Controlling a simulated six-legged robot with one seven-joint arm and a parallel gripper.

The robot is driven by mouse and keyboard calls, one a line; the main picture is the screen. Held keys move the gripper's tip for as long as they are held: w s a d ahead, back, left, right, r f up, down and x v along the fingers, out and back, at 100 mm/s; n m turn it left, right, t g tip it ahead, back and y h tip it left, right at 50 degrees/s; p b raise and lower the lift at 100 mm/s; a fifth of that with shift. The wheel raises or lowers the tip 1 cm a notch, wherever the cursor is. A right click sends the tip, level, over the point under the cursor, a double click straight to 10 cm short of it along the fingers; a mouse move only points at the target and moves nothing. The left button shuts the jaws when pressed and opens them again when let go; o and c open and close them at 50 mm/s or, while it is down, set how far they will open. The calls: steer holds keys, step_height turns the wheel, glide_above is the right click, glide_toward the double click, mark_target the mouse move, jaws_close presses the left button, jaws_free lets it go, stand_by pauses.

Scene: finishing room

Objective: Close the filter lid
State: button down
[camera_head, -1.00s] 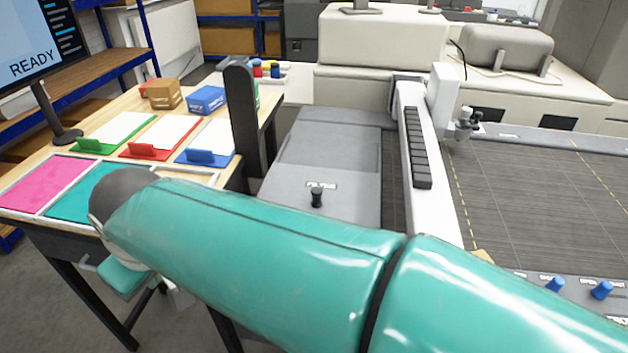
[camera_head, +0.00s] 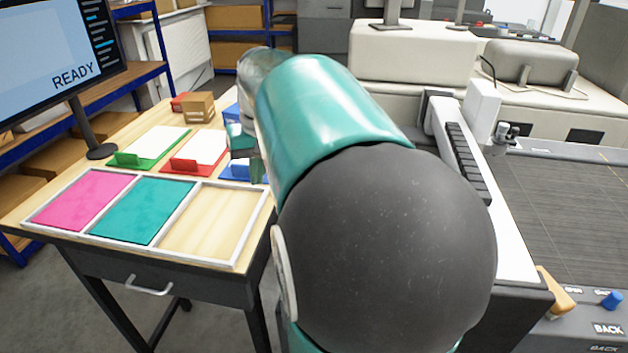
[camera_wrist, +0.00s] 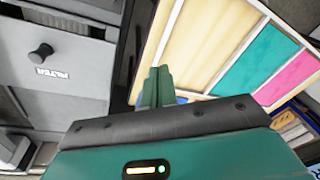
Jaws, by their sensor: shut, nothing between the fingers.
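The filter lid (camera_wrist: 62,62) is a grey panel with a black knob (camera_wrist: 40,53) and a white FILTER label, at the left of the wrist view. It appears to lie flat on its grey housing; I cannot tell whether it is fully seated. In the head view my arm hides it. My gripper (camera_wrist: 157,85) is shut and empty, with its teal fingers to the right of the lid in the wrist view, apart from the knob. In the head view, part of the gripper (camera_head: 241,145) shows over the table near the blue holder.
A wooden table (camera_head: 118,135) at left carries a white-framed tray (camera_head: 150,242) with pink and teal sheets and an empty bay. Green, red and blue (camera_head: 240,172) holders and small boxes stand behind. The cutting bed (camera_head: 560,215) lies at right.

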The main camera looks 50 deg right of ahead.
steer(key=s+d+f+m+g+y, duration=0.1)
steer(key=s+d+f+m, duration=0.15)
steer(key=d, duration=0.75)
steer(key=s+d+f+m+g, duration=0.1)
steer(key=s+d+f, duration=0.25)
steer(key=d, duration=0.65)
steer(key=s+d+f+m+g+y, duration=0.1)
steer(key=s+d+f+m+g, duration=0.15)
steer(key=d, duration=0.75)
steer(key=shift+n+t, duration=0.45)
steer(key=shift+n, duration=0.05)
steer(key=x, duration=0.5)
steer(key=s+x, duration=0.1)
steer(key=x, duration=0.2)
steer(key=shift+a+r, duration=0.1)
steer(key=shift+a, duration=0.05)
steer(key=a, duration=0.1)
steer(key=s+a, duration=0.1)
steer(key=shift+s+a+f, duration=0.25)
steer(key=shift+s+f, duration=0.05)
steer(key=shift+s, duration=0.05)
steer(key=shift+s+a, duration=0.35)
steer(key=shift+a, duration=0.1)
steer(key=shift+a, duration=0.1)
